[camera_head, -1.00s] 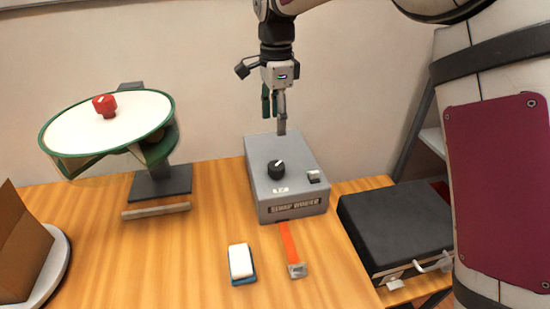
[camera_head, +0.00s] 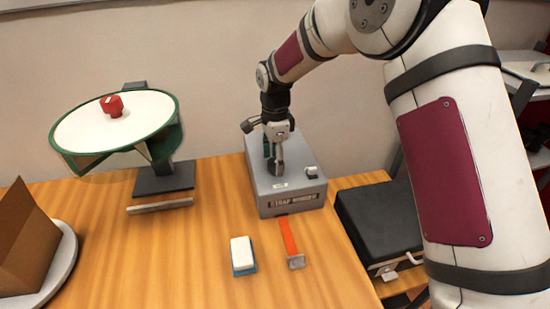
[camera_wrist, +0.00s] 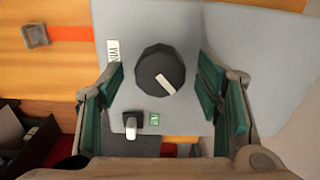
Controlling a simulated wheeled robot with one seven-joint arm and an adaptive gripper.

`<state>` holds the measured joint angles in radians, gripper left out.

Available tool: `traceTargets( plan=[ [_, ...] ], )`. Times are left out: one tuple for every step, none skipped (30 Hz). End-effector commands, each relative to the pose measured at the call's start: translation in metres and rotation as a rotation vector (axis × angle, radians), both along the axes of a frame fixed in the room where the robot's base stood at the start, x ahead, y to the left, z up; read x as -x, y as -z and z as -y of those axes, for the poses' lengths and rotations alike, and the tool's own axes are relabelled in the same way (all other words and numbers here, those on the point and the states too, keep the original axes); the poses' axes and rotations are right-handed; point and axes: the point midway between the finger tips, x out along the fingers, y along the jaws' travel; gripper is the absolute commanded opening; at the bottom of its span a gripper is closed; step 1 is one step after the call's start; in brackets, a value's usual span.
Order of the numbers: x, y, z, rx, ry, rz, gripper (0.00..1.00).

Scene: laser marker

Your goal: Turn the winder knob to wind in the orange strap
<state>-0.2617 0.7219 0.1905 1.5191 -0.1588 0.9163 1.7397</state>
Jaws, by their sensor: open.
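The strap winder (camera_head: 288,203) is a grey box at the back of the wooden table. Its black round knob (camera_wrist: 160,76) with a white pointer mark shows in the wrist view, on the box top. My gripper (camera_head: 275,168) is over the box top and hides the knob in the head view. In the wrist view my gripper (camera_wrist: 163,92) is open, with one green-padded finger on each side of the knob and visible gaps between. The orange strap (camera_head: 288,238) comes out of the box front and lies on the table, ending in a grey metal end piece (camera_head: 296,262).
A blue-and-white block (camera_head: 242,255) lies left of the strap. A round white turntable with a red knob (camera_head: 112,105) stands at the left. A black case (camera_head: 377,225) is to the right. A cardboard piece on a plate (camera_head: 30,250) is at the front left.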

Motion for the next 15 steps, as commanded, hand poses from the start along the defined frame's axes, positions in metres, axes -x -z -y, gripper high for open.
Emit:
traceTargets(
  plan=[
    [0.0001,0.0011,0.0,0.0,0.0,0.0,0.59],
    [0.0,0.0014,0.0,0.0,0.0,0.0,0.59],
    [-0.0001,0.0016,0.0001,0.0,0.0,0.001,0.59],
    [-0.0002,0.0016,0.0,0.0,0.0,0.001,0.59],
    [-0.0002,0.0015,0.0,0.0,0.0,0.001,0.59],
    [-0.0002,0.0015,0.0,0.0,0.0,0.001,0.59],
    [-0.0002,0.0014,0.0,0.0,0.0,0.001,0.59],
    [-0.0002,0.0014,0.0,0.0,0.0,0.001,0.59],
    [-0.0002,0.0014,0.0,0.0,0.0,0.001,0.52],
    [-0.0002,0.0013,0.0,0.0,0.0,0.001,0.45],
    [-0.0002,0.0013,0.0,0.0,0.0,0.001,0.39],
    [-0.0002,0.0012,0.0,0.0,0.0,0.001,0.3],
    [-0.0002,0.0012,0.0,0.0,0.0,0.001,0.23],
    [-0.0002,0.0012,0.0,0.0,0.0,0.001,0.16],
    [-0.0002,0.0012,0.0,0.0,0.0,0.001,0.11]
  ],
)
